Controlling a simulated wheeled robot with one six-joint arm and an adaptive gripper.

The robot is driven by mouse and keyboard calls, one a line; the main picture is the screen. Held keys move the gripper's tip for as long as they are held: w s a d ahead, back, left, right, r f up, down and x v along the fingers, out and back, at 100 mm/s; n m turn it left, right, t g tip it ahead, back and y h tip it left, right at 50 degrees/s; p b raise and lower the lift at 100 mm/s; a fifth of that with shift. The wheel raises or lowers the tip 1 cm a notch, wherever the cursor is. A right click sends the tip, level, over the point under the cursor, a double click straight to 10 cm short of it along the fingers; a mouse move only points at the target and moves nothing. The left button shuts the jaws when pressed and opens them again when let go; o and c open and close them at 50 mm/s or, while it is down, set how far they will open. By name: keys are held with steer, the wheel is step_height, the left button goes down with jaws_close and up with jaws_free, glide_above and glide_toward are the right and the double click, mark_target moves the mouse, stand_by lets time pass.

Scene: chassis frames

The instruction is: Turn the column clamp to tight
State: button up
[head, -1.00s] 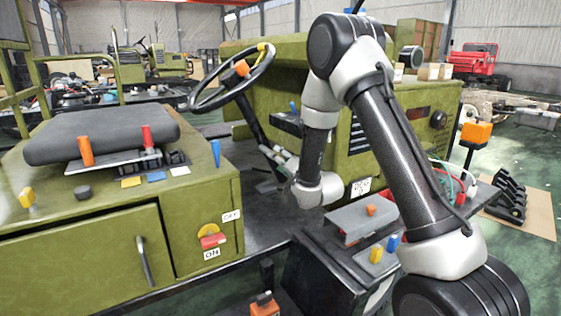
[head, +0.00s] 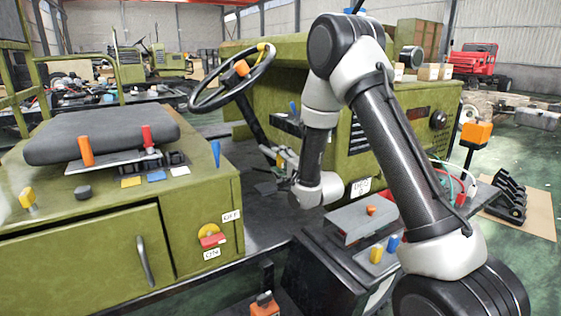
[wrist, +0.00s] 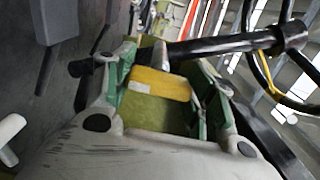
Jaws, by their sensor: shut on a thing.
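The black steering column (head: 250,118) slants from the steering wheel (head: 232,80) down to the dark floor plate. My gripper (head: 275,156) is low beside this column in the head view, left of my wrist. In the wrist view my gripper (wrist: 162,72) has its two green-and-grey fingers on either side of a yellow-faced block (wrist: 160,84), which I take to be the column clamp's handle. The gripper is shut on it. The column (wrist: 215,46) crosses just beyond the fingertips. The clamp's band and any tight mark are not visible.
A seat (head: 100,135) and a green cabinet (head: 85,260) stand left. The green engine hood (head: 385,120) is behind my arm.

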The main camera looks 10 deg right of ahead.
stand_by(0.4)
steer(key=o, duration=1)
steer(key=v, duration=0.7)
steer(key=shift+s+d, duration=0.1)
steer(key=shift+s, duration=0.15)
